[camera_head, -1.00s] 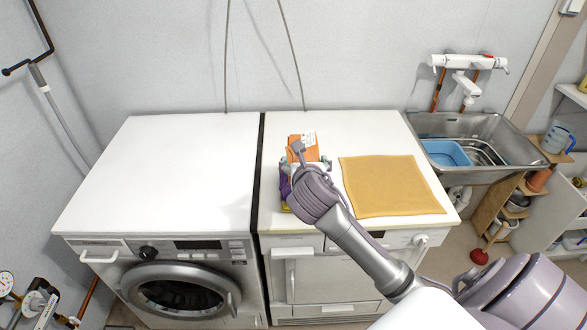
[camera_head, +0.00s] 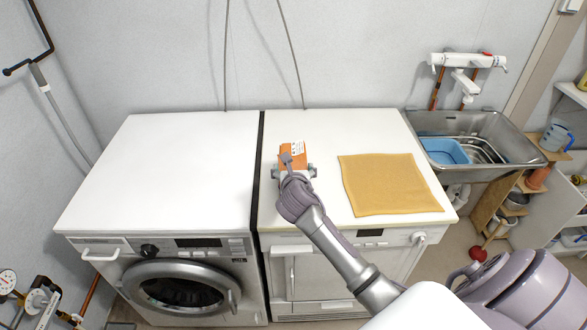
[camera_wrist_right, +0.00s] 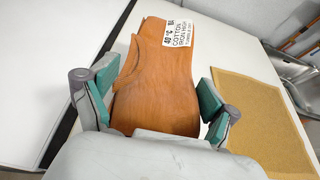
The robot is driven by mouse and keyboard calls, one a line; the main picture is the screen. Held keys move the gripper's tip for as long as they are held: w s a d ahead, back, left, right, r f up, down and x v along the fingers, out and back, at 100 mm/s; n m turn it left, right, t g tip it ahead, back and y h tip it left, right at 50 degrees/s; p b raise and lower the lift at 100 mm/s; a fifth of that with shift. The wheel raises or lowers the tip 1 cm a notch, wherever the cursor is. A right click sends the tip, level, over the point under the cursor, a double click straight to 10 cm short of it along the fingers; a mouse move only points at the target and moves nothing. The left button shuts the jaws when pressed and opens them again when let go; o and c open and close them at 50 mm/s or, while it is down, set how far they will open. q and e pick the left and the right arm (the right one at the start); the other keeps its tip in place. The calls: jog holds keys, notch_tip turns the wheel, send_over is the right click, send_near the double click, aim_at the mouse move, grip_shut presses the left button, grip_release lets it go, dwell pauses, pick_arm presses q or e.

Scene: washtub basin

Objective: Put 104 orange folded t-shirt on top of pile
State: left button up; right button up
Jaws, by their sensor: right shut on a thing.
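The orange folded t-shirt (camera_head: 291,162) is at my right gripper (camera_head: 295,172), above the left part of the right-hand machine's white top. In the right wrist view the t-shirt (camera_wrist_right: 160,85) lies between the green-padded fingers of my right gripper (camera_wrist_right: 155,100), which is shut on it. A white care label (camera_wrist_right: 178,33) shows at its far edge. I cannot tell whether it touches anything beneath. No pile shows clearly now; my gripper and wrist hide the area just in front of the t-shirt. My left gripper is not in view.
A yellow-brown cloth (camera_head: 390,184) lies flat to the right of the gripper. A washing machine (camera_head: 165,170) with a clear white top stands to the left. A metal sink (camera_head: 490,135) holding a blue basin (camera_head: 442,151) is at the right.

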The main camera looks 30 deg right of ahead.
jog(key=shift+f, duration=0.1)
jog(key=o, duration=1)
jog(key=shift+s+a+r, duration=0.15)
jog(key=shift+s+r, duration=0.05)
jog(key=shift+s, duration=0.05)
jog(key=b+v, duration=0.1)
jog(key=v, duration=1)
jog(key=shift+s+a+r, duration=0.1)
jog(key=shift+s, duration=0.1)
